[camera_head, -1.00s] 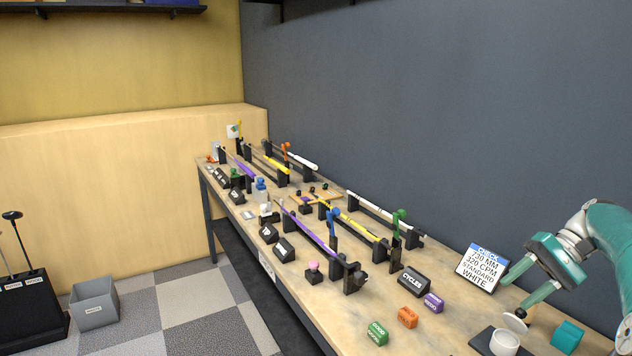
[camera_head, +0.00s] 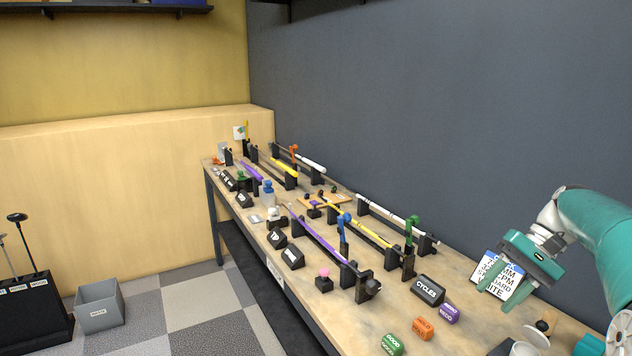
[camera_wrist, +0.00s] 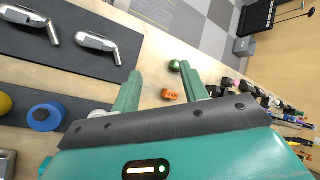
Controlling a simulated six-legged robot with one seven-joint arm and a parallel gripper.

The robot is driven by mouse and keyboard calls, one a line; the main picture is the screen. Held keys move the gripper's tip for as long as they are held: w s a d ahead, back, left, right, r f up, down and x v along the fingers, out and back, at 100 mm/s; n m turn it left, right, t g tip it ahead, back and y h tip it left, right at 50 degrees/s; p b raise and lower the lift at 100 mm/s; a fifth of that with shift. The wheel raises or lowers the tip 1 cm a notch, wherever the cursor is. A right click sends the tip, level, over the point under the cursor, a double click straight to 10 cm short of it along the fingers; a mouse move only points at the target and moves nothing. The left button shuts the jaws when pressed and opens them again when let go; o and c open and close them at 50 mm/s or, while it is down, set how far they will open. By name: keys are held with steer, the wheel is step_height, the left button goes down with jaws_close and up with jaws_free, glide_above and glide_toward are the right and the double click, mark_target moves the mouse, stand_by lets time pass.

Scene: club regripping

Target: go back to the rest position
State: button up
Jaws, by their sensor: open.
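My gripper (camera_head: 500,290) is at the right end of the workbench (camera_head: 455,268), in front of the white and blue specification card (camera_head: 503,274), which it partly hides in the head view. Its two teal fingers are apart with nothing between them. In the wrist view my gripper (camera_wrist: 161,88) also shows open and empty above the bench, with an orange block (camera_wrist: 169,94) and a green block (camera_wrist: 175,65) lying on the bench beyond the fingertips.
Several clubs, including a purple shaft (camera_head: 318,236), lie in black stands along the bench. A black CYCLES block (camera_head: 427,290) stands near the gripper. The wrist view shows two iron heads (camera_wrist: 98,43) on a dark mat and a blue round piece (camera_wrist: 44,117). A grey bin (camera_head: 100,306) stands on the floor.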

steer(key=s+a+f+n+t+h, duration=0.2)
steer(key=s+a+t+h, duration=0.1)
steer(key=s+a, duration=0.6)
steer(key=s+a+f+n+t+h, duration=0.2)
steer(key=s+a+t+h, duration=0.2)
steer(key=s+a, duration=0.6)
steer(key=shift+s+f+n+h, duration=0.25)
steer(key=shift+f+n+h, duration=0.05)
steer(key=shift+f+n, duration=0.1)
stand_by(0.4)
steer(key=shift+c, duration=0.8)
steer(key=shift+a, duration=0.1)
steer(key=shift+a, duration=0.1)
